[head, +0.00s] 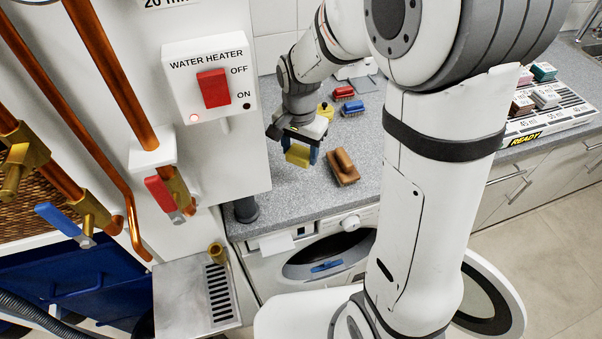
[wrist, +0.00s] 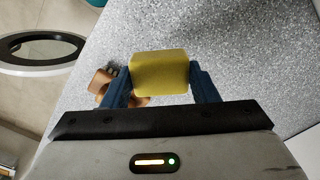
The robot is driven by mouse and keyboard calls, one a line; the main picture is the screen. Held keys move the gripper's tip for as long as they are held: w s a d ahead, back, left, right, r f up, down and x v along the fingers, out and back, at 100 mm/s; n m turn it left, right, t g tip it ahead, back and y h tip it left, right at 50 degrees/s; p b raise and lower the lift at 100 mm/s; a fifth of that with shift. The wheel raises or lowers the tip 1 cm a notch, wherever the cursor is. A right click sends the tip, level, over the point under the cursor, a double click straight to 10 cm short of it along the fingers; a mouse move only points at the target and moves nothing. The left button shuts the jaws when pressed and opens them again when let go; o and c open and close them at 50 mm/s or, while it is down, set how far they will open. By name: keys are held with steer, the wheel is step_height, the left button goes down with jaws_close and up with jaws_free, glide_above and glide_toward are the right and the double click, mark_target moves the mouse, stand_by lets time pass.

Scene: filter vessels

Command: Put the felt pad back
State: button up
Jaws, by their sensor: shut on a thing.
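My gripper (head: 299,146) hangs over the grey counter. It is shut on a yellow pad (head: 297,156), a plain block with rounded edges. In the wrist view the yellow pad (wrist: 160,72) sits between the two blue fingers of my gripper (wrist: 160,82). I cannot tell from its surface whether it is felt. The pad appears to be held above the counter; the gap below it is hard to judge. A brown wooden piece (head: 343,167) lies on the counter just right of the gripper. It is partly hidden behind a finger in the wrist view (wrist: 103,84).
Behind the gripper lie a yellow item (head: 325,110), a red brush-like item (head: 343,92) and a blue one (head: 349,107). A water heater box (head: 209,80) is at the left. A white rack (head: 548,115) with several small blocks stands at the right. An open washer door (head: 493,300) is below.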

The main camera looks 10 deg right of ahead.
glide_above(300, 182)
step_height(300, 182, down, 5)
steer(key=shift+w+r, duration=0.15)
steer(key=shift+f+p, duration=0.45)
steer(key=shift+f, duration=1.55)
steer(key=o, duration=0.9)
steer(key=shift+f, duration=0.1)
